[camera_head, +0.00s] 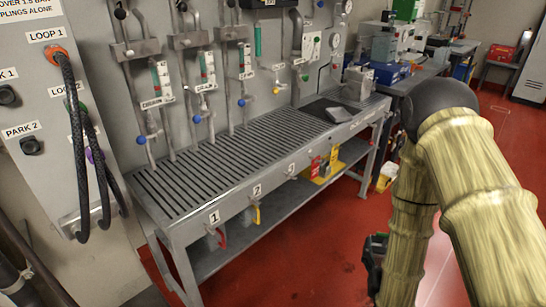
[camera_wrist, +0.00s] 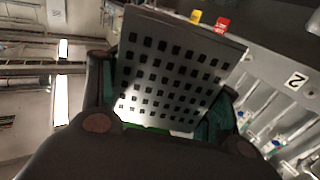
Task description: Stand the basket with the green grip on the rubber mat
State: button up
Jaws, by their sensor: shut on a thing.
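My gripper (camera_wrist: 165,118) is shut on a grey metal basket (camera_wrist: 175,70) with rows of square holes, which fills the middle of the wrist view. A strip of its green grip (camera_wrist: 150,128) shows low between the fingers; the rest is hidden. In the head view my gripper (camera_head: 375,250) hangs in front of the bench over the red floor, half hidden by my arm, and the basket cannot be made out there. A dark flat patch, apparently the rubber mat (camera_head: 316,108), lies at the far right part of the bench top. A small grey object (camera_head: 339,114) is at its front edge.
The slatted bench top (camera_head: 215,160) is clear to the left of the mat. A grey box-like object (camera_head: 357,84) stands at its far right end. Valves and pipes line the wall behind. Red and yellow items (camera_head: 322,166) sit on the lower shelf.

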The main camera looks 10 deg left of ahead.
aim_at(326, 102)
jog(key=z, duration=1.5)
jog(key=i, duration=0.55)
jog(key=u, duration=1.2)
